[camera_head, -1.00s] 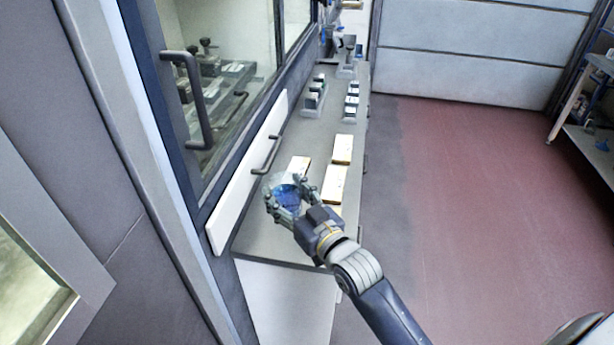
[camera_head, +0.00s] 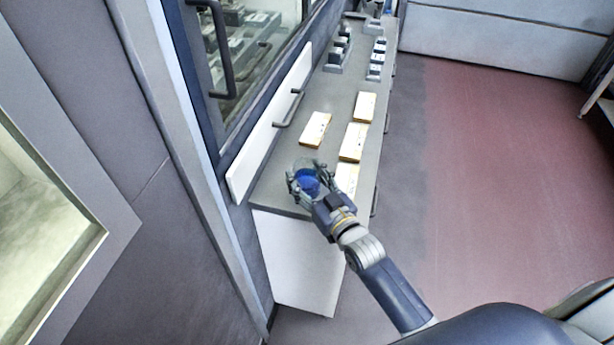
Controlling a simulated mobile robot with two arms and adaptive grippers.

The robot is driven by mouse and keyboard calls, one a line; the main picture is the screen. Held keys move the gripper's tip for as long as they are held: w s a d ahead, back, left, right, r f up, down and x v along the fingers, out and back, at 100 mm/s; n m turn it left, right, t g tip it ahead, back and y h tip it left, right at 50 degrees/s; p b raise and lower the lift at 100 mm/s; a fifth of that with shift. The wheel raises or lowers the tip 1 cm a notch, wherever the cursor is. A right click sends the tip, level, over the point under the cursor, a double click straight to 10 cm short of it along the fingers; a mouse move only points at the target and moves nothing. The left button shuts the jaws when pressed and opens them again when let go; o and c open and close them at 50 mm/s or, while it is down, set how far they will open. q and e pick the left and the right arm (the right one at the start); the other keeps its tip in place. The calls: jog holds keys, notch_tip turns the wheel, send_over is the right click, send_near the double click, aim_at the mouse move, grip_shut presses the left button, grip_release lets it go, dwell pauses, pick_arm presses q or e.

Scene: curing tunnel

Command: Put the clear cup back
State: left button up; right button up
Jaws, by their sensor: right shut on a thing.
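The clear cup (camera_head: 307,168) has blue contents and is in my right gripper (camera_head: 306,178), whose fingers are closed around its sides. The gripper holds it over the near end of the grey counter (camera_head: 285,186). I cannot tell whether the cup's base touches the counter. Part of the cup is hidden by the fingers. My left gripper is out of view.
Several white-and-tan blocks (camera_head: 316,129) lie on the counter beyond the gripper. Dark items in racks (camera_head: 337,56) stand further back. A cabinet with a glass door and dark handle (camera_head: 222,60) borders the counter on the left. Red floor (camera_head: 490,170) is open to the right.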

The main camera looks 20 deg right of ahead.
jog(key=shift+f, duration=0.15)
jog(key=o, duration=1.3)
